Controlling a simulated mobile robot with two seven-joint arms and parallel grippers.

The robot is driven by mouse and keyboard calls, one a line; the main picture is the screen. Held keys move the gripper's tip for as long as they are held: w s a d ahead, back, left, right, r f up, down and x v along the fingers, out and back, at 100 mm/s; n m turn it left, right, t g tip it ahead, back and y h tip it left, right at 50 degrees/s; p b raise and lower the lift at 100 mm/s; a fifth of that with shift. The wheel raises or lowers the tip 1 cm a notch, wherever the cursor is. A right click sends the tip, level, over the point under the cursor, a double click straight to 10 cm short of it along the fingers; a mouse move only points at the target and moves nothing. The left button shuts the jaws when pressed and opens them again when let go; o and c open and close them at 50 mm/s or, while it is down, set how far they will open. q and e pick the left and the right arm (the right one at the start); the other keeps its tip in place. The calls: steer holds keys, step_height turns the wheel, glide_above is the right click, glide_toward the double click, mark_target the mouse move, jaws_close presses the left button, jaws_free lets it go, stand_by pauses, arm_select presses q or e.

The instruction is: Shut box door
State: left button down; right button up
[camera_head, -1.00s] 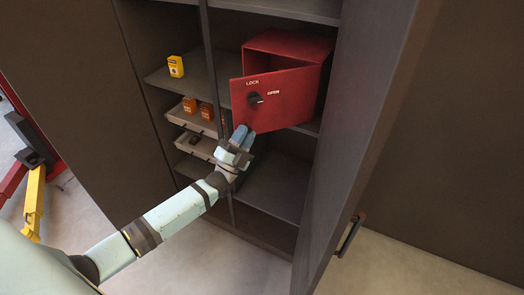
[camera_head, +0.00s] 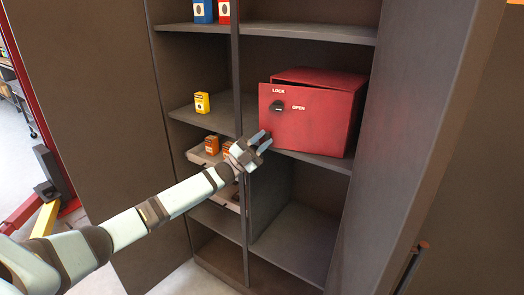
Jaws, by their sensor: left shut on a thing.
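The red box (camera_head: 325,77) stands on a middle shelf in the right half of an open cabinet. Its red door (camera_head: 312,122) is nearly flush with the front and looks slightly ajar, its left edge standing out from the box. The door has a black knob (camera_head: 277,106) between the words LOCK and OPEN. My left gripper (camera_head: 264,141) is shut on the lower left corner of the door; the exact contact is small and hard to see. My right gripper is out of view.
The cabinet's open right door (camera_head: 420,130) stands close to the box's right side. A vertical divider (camera_head: 238,75) runs left of the box. A yellow carton (camera_head: 202,102) and orange cartons (camera_head: 211,144) sit on the left shelves. The compartment below the box is empty.

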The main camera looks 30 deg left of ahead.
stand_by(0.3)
arm_select(q)
steer(key=c, duration=1)
jaws_free()
steer(key=v, duration=1.3)
steer(key=shift+s+a+f+b, duration=0.15)
steer(key=shift+a+f+b, duration=0.1)
steer(key=shift+b, duration=0.05)
